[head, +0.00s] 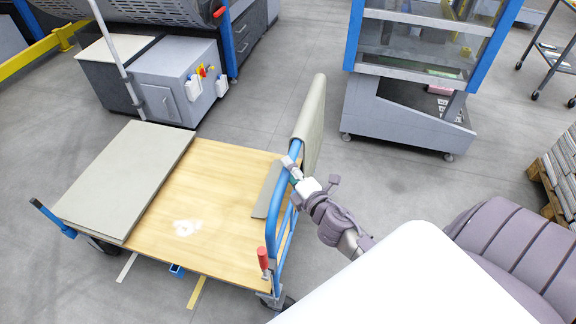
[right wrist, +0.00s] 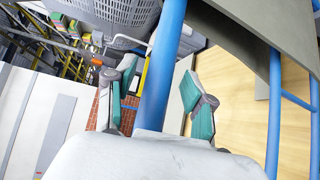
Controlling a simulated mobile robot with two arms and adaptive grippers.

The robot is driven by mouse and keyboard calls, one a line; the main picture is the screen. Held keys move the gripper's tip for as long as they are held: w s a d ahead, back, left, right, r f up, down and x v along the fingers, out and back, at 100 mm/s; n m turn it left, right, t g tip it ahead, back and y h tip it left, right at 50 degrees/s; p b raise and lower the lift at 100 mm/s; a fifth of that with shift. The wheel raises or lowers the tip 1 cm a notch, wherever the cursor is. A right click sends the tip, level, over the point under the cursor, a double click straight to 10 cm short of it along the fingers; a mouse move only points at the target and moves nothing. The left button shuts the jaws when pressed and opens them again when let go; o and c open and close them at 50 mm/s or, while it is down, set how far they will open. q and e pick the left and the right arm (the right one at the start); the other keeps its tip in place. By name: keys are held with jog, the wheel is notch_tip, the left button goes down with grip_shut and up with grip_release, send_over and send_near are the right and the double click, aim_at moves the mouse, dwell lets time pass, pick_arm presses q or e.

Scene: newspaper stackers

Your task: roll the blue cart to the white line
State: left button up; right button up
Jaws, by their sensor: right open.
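The blue cart (head: 215,225) stands on the grey floor at lower left in the head view, with a wooden deck and a blue tube handle frame (head: 288,215) at its right end. A grey board (head: 125,180) lies on the deck's left part. A short white line (head: 127,266) shows on the floor by the cart's near left edge. My right gripper (head: 293,170) is at the handle frame. In the right wrist view its open fingers (right wrist: 150,85) stand on either side of a blue tube; I cannot tell whether they touch it. My left gripper is not in view.
A yellow floor line (head: 197,292) lies right of the white one. A grey machine cabinet (head: 185,85) stands behind the cart. A blue-framed machine (head: 410,115) stands at back right. A grey panel (head: 312,120) hangs on the handle. A pallet stack (head: 560,175) is at far right.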

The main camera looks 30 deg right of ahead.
jog(key=shift+w+f, duration=0.1)
jog(key=shift+w, duration=0.6)
grip_shut()
